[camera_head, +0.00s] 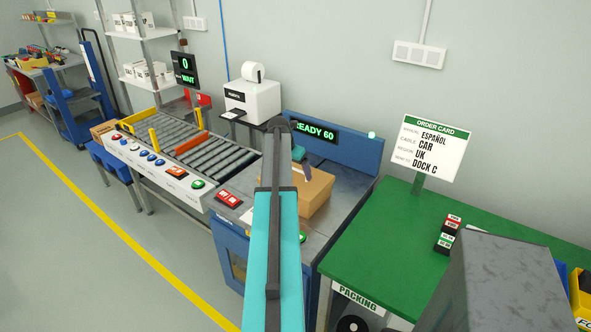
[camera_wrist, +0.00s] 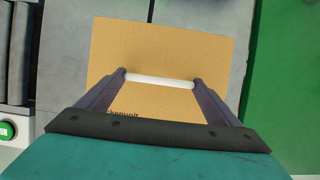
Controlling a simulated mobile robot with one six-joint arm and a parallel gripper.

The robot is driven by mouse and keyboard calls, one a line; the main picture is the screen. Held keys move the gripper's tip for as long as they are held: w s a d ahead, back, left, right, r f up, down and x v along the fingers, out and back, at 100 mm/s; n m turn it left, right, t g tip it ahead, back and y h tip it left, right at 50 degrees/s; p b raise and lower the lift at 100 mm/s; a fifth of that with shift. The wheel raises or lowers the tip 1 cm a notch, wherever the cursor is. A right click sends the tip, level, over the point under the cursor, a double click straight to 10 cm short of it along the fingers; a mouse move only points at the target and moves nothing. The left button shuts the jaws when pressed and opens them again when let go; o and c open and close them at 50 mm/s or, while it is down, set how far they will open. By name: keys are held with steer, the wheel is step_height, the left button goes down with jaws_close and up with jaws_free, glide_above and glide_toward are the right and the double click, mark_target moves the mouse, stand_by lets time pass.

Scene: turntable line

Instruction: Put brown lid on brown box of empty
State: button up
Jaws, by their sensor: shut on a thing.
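A brown lid (camera_wrist: 165,45) with a white bar handle (camera_wrist: 150,79) fills the middle of the wrist view, with dark lettering partly covered by my gripper. My gripper (camera_wrist: 160,78) is shut on the handle, one dark finger at each end. In the head view, a brown cardboard box shape (camera_head: 314,192) stands on the grey metal worktop, partly hidden behind my teal arm, with my gripper (camera_head: 306,172) at its top. I cannot tell there where lid and box meet, or whether the lid is seated or just above. The box's inside is hidden.
A blue panel with a "READY 60" display (camera_head: 316,132) stands behind the box. The roller conveyor (camera_head: 210,150) lies left, with red buttons (camera_head: 229,199) at the worktop's front. The green packing table (camera_head: 400,250) with an order card (camera_head: 434,147) is right.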

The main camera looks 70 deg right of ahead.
steer(key=shift+f, duration=0.3)
stand_by(0.6)
steer(key=o, duration=1)
steer(key=shift+b+v, duration=1.35)
steer(key=shift+v, duration=5.6)
steer(key=shift+a, duration=0.1)
